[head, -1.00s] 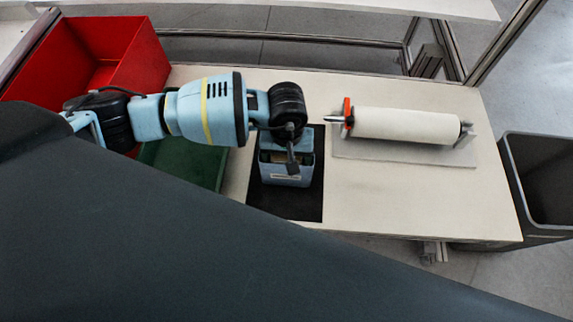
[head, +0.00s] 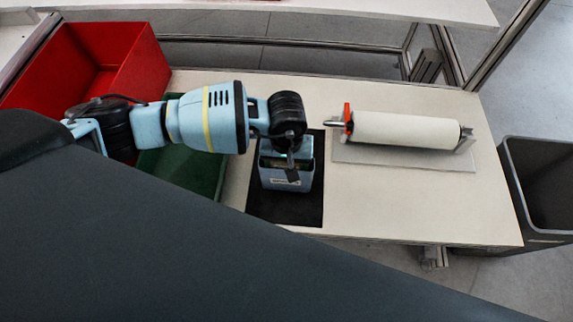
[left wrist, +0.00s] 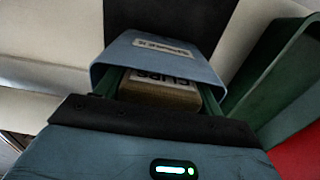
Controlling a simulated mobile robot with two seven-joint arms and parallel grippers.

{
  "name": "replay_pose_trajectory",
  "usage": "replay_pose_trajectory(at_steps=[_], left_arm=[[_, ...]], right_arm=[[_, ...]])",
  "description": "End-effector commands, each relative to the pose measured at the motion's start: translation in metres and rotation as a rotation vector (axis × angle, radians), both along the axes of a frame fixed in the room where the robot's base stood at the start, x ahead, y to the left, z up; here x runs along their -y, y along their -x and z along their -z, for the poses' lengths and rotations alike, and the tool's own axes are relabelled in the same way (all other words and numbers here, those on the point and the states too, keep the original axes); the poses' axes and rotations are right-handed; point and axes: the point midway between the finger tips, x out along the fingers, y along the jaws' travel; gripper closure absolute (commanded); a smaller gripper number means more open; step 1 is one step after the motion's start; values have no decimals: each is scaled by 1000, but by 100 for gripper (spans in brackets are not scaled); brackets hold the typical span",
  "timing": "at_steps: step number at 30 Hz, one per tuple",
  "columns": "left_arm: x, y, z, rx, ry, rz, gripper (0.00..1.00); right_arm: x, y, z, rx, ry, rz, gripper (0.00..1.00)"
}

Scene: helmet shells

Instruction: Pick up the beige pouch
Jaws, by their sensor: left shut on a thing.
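The beige pouch (left wrist: 160,90) is marked "CLIPS" and sits inside a light blue open-topped box with a white label (left wrist: 160,52). The box (head: 286,183) stands on a black mat in the head view. My left gripper (head: 289,165) reaches down into the box from above. Its fingers lie on both sides of the pouch in the left wrist view, shut on it. The pouch's lower part is hidden in the box, and my wrist covers most of the box opening in the head view. My right gripper is not in view.
The black mat (head: 262,207) lies on a pale table (head: 400,205). A green tray (head: 205,185) and a red bin (head: 140,65) are to the left. A white roll on a stand (head: 405,129) is to the right. A grey bin (head: 512,185) stands past the right edge.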

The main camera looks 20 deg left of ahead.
Motion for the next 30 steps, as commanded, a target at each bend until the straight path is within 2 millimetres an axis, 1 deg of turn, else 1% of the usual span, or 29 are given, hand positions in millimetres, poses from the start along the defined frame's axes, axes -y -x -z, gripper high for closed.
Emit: replay_pose_trajectory(at_steps=[5, 8, 24, 30], left_arm=[[0, -1, -17, 2, 1, 0, 56], [0, -1, -31, 4, 0, 0, 56], [0, -1, -123, 4, 0, 0, 56], [0, -1, -152, 3, 0, 0, 56]], right_arm=[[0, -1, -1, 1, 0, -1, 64], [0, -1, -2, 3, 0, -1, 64], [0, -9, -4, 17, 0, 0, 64], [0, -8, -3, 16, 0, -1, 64]])
